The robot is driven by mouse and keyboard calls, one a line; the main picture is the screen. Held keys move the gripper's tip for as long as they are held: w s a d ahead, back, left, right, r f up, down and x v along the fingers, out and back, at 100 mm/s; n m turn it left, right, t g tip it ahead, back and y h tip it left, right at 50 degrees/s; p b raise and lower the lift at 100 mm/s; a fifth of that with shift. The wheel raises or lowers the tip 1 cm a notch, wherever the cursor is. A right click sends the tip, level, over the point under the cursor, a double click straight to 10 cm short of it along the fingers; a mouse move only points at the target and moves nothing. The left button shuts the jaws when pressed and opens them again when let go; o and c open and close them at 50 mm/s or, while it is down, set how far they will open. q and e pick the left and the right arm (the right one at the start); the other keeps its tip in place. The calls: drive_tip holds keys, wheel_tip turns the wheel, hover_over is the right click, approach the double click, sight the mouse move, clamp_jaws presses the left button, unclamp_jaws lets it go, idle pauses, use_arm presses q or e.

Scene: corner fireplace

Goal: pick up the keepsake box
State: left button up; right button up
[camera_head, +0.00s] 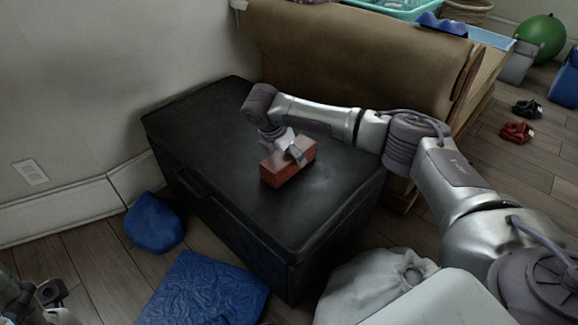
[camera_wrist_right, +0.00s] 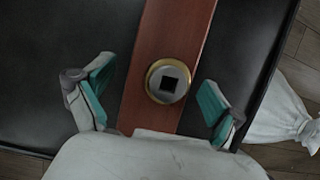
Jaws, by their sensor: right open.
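The keepsake box (camera_head: 289,170) is a small reddish-brown box lying on the lid of a black chest (camera_head: 215,150). In the right wrist view the box (camera_wrist_right: 174,35) runs up the picture, with a round brass-rimmed fitting with a dark square centre on its face. My right gripper (camera_head: 290,150) is over the box and hides part of it. In the wrist view its open teal-padded fingers (camera_wrist_right: 155,92) stand on either side of the box, with a gap on both sides. My left gripper (camera_head: 50,296) shows partly at the lower left, away from the chest; its jaws are unclear.
A blue cushion (camera_head: 205,290) and a blue lump (camera_head: 153,222) lie on the floor before the chest. A pale sack (camera_head: 372,285) stands at its front right. A brown-draped piece of furniture (camera_head: 350,55) stands behind it. The chest lid around the box is clear.

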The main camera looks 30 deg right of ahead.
drive_tip(key=shift+x, duration=0.95)
drive_tip(key=shift+c, duration=0.4)
drive_tip(key=c, duration=1.3)
drive_tip(key=shift+c, duration=0.9)
drive_tip(key=shift+r, duration=0.15)
